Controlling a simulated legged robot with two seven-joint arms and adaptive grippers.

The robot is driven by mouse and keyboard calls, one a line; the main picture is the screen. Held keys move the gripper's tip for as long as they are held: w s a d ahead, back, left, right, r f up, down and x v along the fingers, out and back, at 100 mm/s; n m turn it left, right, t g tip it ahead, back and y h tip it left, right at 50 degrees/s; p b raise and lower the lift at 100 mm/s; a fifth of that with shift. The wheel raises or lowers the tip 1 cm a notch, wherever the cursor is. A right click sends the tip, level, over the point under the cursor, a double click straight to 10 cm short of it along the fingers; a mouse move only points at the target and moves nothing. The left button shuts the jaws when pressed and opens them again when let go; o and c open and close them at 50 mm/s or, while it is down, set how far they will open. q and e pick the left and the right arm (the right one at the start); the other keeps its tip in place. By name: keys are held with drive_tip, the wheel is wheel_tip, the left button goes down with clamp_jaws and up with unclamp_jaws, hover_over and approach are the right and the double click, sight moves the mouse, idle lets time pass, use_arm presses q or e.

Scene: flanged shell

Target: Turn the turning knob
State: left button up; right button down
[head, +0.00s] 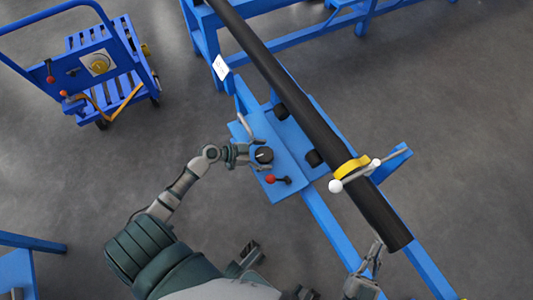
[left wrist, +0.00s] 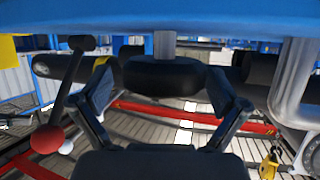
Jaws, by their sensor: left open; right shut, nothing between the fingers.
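The turning knob (head: 263,155) is a round black knob on a blue plate (head: 290,160) of the pipe stand. My left gripper (head: 252,154) is at the knob, coming from the left. In the left wrist view the knob (left wrist: 163,74) sits between the two spread fingers of my left gripper (left wrist: 163,92), on a short grey stem. The fingers are open on either side of it; I cannot tell whether either touches. My right gripper (head: 374,258) is shut and empty near the lower end of the black pipe, away from the knob.
A red-balled lever (head: 271,179) sits just below the knob; its red ball (left wrist: 46,138) is at left in the wrist view. A bent grey handle (left wrist: 297,85) stands at right there. The long black pipe (head: 290,90) carries a yellow clamp (head: 352,167). A blue cart (head: 95,65) stands upper left.

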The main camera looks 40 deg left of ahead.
use_arm(q)
drive_tip(key=shift+a+f, duration=0.1)
drive_tip(key=shift+a, duration=0.25)
drive_tip(key=c, duration=1.2)
drive_tip(key=shift+o, duration=0.2)
use_arm(e)
drive_tip(key=shift+a, duration=0.35)
use_arm(q)
drive_tip(key=shift+d, duration=0.2)
